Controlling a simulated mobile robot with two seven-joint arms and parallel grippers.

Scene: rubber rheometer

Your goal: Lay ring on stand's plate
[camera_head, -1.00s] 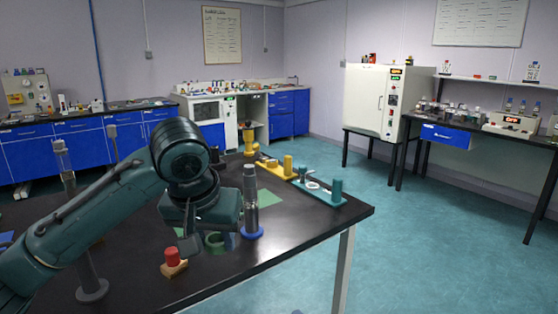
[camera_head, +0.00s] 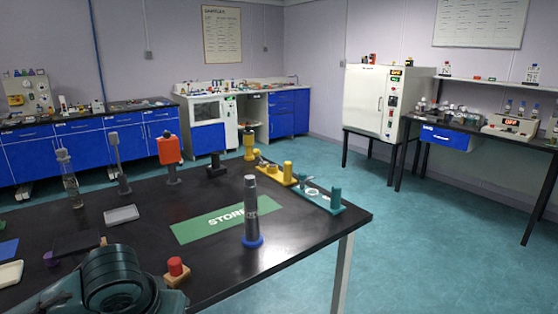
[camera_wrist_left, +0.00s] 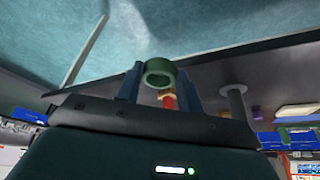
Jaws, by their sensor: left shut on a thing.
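A green ring (camera_wrist_left: 158,73) is in the left wrist view, between the two fingers of my left gripper (camera_wrist_left: 159,82), which is shut on it. The ring's opening faces the camera. In the head view, only my left arm shows at the lower left; the gripper and ring are out of frame. A teal stand (camera_head: 336,201) with a small pale round piece (camera_head: 312,193) on it stands at the table's far right edge. A yellow stand (camera_head: 287,171) is beside it. I cannot tell which stand the task means. My right gripper is not in view.
A red knob on a wooden block (camera_head: 176,268) is near the front. Several upright posts stand at the back left.

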